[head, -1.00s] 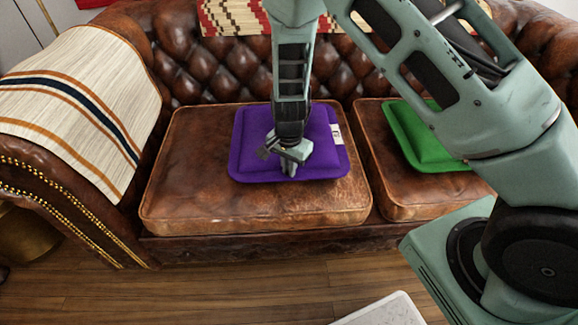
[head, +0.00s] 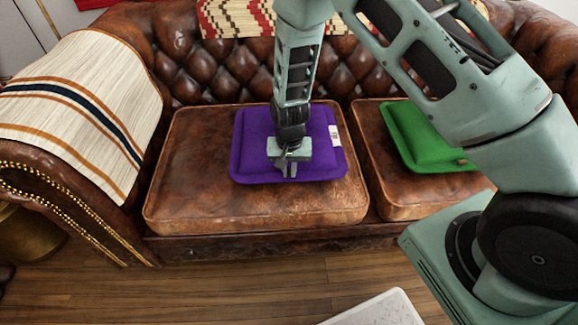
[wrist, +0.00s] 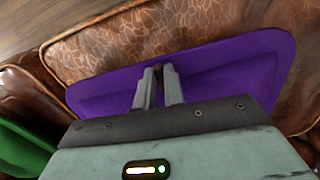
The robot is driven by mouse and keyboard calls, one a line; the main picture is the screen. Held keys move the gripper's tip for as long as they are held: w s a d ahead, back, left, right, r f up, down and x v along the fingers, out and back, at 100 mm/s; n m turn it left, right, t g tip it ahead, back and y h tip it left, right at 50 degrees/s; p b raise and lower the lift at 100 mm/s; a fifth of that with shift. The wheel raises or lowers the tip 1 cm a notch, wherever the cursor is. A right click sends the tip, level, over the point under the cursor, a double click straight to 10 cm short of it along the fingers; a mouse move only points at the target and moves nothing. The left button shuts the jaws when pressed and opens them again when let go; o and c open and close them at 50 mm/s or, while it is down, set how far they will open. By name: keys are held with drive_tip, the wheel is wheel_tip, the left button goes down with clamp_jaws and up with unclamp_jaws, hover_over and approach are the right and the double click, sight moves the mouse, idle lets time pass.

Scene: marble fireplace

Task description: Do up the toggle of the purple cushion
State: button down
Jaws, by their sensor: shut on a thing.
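The purple cushion (head: 245,145) lies flat on the left seat of the brown leather sofa, with a small white tag at its right edge. In the wrist view the cushion (wrist: 235,75) spreads out on both sides of my gripper. My gripper (head: 289,172) is over the front middle part of the cushion, pointing down. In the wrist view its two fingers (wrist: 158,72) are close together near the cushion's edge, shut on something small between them. The toggle itself is hidden by the fingers or too small to make out.
A green cushion (head: 420,140) lies on the right seat (head: 405,205). A striped cloth (head: 75,110) covers the left armrest. The left seat (head: 185,190) is bare around the purple cushion. A white slab (head: 375,312) shows at the bottom edge.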

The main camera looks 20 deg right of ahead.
sight(290, 172)
drive_tip(key=shift+n, duration=0.4)
drive_tip(key=c, duration=1.8)
unclamp_jaws()
drive_tip(key=shift+o, duration=0.2)
wheel_tip(290, 172, up, 18)
drive_tip(key=p, duration=0.3)
drive_tip(key=shift+f, duration=0.25)
